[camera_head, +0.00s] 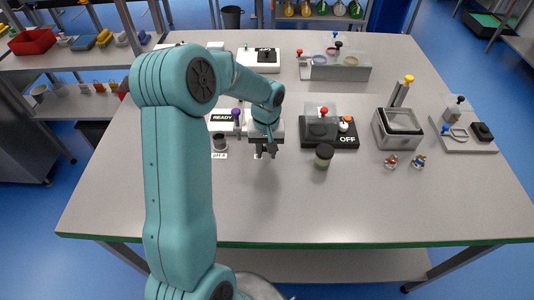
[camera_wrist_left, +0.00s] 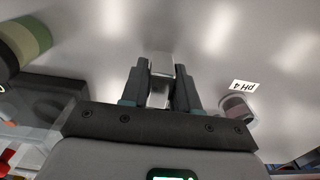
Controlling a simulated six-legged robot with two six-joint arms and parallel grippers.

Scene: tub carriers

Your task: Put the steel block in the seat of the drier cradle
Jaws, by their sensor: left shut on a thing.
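My left gripper (camera_head: 264,150) hangs above the middle of the table, pointing down. In the left wrist view its two dark fingers (camera_wrist_left: 160,88) are shut on the steel block (camera_wrist_left: 160,63), a shiny bare piece that sticks out past the fingertips. In the head view only a small pale bit of the block shows below the fingers. I cannot tell for sure which fixture is the drier cradle. My right gripper is not in view.
A cup (camera_head: 219,143) with a pH 4 label stands left of the gripper, and a dark green-banded jar (camera_head: 322,157) to its right. Behind are a READY sign (camera_head: 222,117) and an OFF unit (camera_head: 347,138). A square-walled box (camera_head: 376,131) stands further right. The front table is clear.

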